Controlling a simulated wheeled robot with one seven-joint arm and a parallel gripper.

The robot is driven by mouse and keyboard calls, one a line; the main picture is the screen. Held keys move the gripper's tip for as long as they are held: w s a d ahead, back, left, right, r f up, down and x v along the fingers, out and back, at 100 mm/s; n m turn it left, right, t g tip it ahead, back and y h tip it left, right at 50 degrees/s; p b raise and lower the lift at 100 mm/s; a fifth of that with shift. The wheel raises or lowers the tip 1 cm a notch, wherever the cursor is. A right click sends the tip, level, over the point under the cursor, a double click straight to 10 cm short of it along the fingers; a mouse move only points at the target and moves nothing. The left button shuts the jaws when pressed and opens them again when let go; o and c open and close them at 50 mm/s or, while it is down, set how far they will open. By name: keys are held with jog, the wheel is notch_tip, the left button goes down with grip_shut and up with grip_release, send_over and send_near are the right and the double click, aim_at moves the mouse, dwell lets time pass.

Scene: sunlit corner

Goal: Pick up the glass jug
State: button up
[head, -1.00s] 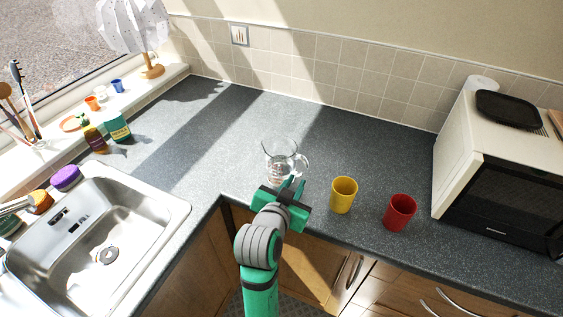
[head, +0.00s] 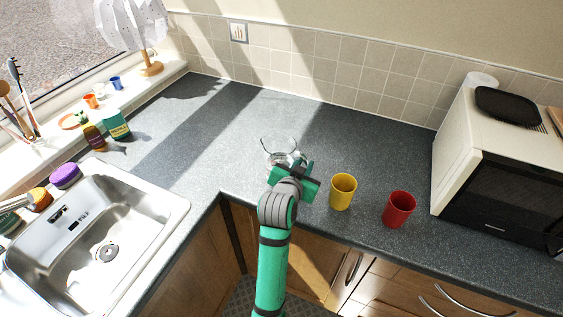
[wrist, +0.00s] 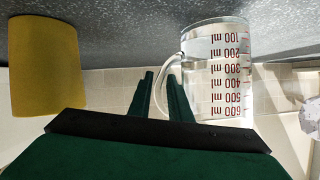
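The clear glass jug (head: 277,157) stands on the counter, its lower part and handle side mostly hidden behind my gripper in the head view. In the wrist view the picture is upside down; the jug (wrist: 222,75) shows red millilitre marks, with its curved handle toward my fingers. My gripper (head: 299,164) is at the jug's near right side. In the wrist view its two fingers (wrist: 161,76) are apart, with the handle showing in the gap between them. I cannot tell whether either finger touches the handle.
A yellow cup (head: 343,192) stands close to the right of my gripper, and a red cup (head: 399,209) farther right. A microwave (head: 500,165) is at the right, a sink (head: 100,245) at the left. The counter behind the jug is clear.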

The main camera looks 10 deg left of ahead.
grip_shut()
jog(key=shift+w, duration=0.1)
dwell(1.3)
